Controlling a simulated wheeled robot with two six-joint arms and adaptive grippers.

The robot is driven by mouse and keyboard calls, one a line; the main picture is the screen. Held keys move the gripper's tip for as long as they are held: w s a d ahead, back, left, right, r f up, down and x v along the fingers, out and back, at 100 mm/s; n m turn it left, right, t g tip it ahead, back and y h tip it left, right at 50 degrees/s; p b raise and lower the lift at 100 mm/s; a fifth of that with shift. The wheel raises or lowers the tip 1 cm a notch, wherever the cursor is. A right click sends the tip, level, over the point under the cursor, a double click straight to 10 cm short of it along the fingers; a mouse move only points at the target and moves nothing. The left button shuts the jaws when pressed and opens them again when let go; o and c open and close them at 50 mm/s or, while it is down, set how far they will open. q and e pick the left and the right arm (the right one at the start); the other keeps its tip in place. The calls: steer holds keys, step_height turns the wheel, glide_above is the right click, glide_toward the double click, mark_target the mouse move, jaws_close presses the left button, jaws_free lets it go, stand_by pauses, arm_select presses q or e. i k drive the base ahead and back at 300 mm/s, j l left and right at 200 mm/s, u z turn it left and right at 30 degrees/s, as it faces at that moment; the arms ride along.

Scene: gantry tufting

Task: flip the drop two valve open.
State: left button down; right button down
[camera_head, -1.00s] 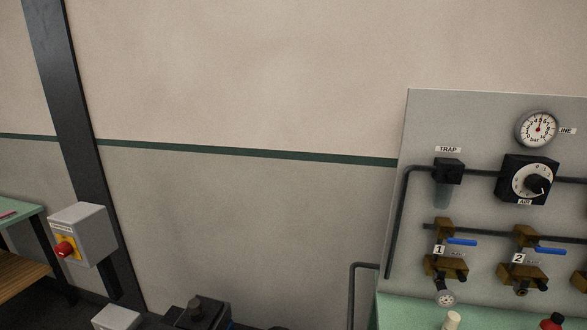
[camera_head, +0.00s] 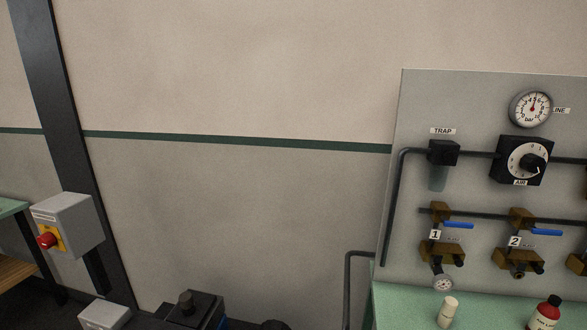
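The drop two valve (camera_head: 521,218) is a brass valve on the grey panel (camera_head: 410,110) at the right. A white label "2" is beside it. Its blue lever (camera_head: 547,233) points right, roughly along the dark horizontal pipe. The drop one valve (camera_head: 440,213), labelled "1", is to its left, and its blue lever (camera_head: 459,226) also points right. Neither of my grippers shows in the head view.
Above the valves are a line gauge (camera_head: 531,109), an air regulator knob (camera_head: 534,163) and a trap (camera_head: 444,153). A dark post carries a red-button box (camera_head: 68,225) at left.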

mark_target(534, 230)
steer(key=z, duration=1.65)
